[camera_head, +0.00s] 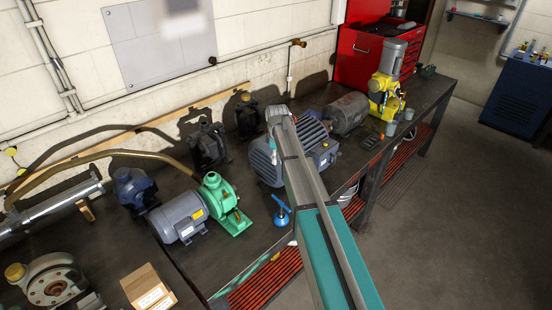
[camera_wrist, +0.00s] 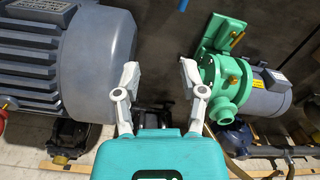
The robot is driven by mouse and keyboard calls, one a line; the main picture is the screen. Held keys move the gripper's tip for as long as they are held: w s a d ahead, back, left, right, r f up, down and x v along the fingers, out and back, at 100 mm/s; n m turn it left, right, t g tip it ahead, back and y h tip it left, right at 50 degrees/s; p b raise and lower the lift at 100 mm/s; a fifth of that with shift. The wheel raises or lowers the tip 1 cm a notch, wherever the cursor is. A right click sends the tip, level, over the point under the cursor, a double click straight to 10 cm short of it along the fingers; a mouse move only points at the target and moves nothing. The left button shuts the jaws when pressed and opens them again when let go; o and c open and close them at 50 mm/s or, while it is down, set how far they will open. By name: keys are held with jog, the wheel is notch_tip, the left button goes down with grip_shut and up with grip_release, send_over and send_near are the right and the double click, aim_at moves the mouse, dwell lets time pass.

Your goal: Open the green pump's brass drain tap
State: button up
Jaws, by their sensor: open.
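The green pump (camera_head: 214,194) stands on the dark bench, joined to a grey motor on its left. In the wrist view the pump (camera_wrist: 231,82) is at the right, with its grey motor beyond it. A small brass-coloured part (camera_wrist: 237,39) shows by its green base and looks like the drain tap; its handle position is too small to tell. My gripper (camera_wrist: 158,78) is open and empty, with its fingers apart between a large blue-grey motor and the pump. It touches neither pump nor tap. In the head view my arm hides the fingers.
The large blue-grey motor (camera_wrist: 95,62) is close on the left in the wrist view. A blue tool (camera_head: 281,211) stands near the bench's front edge, right of the pump. A hose (camera_head: 100,155) arches behind the pump. A cardboard box (camera_head: 148,288) is in front on the left.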

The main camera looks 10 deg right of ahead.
jog(key=s+f+m+b, duration=0.4)
jog(key=s+f+b, duration=0.4)
jog(key=s, duration=0.6)
jog(key=s+a+f+m+b, duration=0.1)
jog(key=s+f+m+b, duration=0.4)
jog(key=s, duration=0.9)
notch_tip(320, 180, down, 3)
jog(key=b, duration=0.3)
jog(key=shift+s+f+m, duration=0.2)
jog(key=shift+s+m, duration=0.1)
jog(key=shift+s, duration=0.1)
jog(key=shift+a, duration=0.1)
